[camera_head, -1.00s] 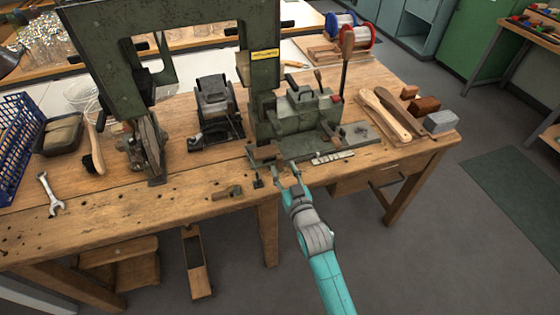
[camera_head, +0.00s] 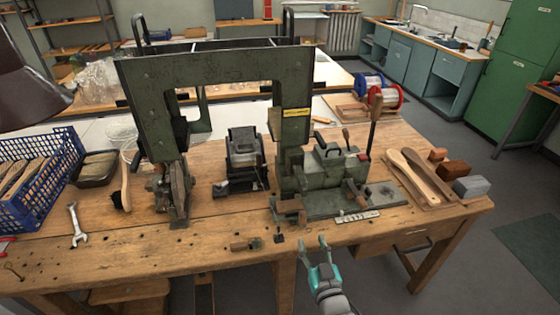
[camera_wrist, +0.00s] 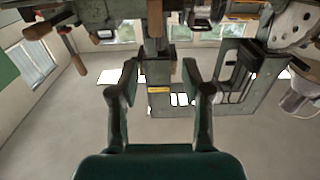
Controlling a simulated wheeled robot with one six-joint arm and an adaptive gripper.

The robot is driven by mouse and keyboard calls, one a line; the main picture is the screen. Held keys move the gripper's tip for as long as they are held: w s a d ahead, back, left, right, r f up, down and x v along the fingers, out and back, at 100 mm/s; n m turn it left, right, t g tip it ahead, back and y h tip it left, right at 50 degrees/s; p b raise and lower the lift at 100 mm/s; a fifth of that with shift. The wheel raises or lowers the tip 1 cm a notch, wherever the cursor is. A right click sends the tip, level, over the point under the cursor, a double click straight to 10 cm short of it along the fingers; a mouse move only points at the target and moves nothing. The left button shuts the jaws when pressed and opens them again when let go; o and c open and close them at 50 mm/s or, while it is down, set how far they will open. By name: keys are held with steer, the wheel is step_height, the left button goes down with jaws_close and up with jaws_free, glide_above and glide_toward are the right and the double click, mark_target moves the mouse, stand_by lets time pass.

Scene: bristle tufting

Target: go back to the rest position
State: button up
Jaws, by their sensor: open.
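My gripper (camera_head: 315,251) is open and empty in the head view, in front of the bench's front edge and below the green tufting machine (camera_head: 215,72). In the wrist view my gripper (camera_wrist: 162,100) shows both fingers spread apart with nothing between them. The machine's vise-like base (camera_head: 330,170) sits on the bench just behind my gripper, and the fingers are apart from it.
The wooden bench (camera_head: 130,240) holds a wrench (camera_head: 77,225), a brush (camera_head: 124,180), a blue crate (camera_head: 40,178), wooden paddles (camera_head: 420,178) and wire spools (camera_head: 385,95). Open floor (camera_head: 450,265) lies to the right of the bench.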

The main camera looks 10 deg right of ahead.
steer(key=s+f+g, duration=0.1)
steer(key=s+f, duration=0.2)
steer(key=s, duration=0.8)
steer(key=s+f, duration=0.2)
steer(key=s, duration=0.9)
steer(key=s+r+g, duration=0.1)
steer(key=s+r, duration=0.2)
steer(key=s, duration=0.7)
steer(key=s+r+g, duration=0.1)
steer(key=s+r, duration=0.3)
steer(key=s, duration=0.6)
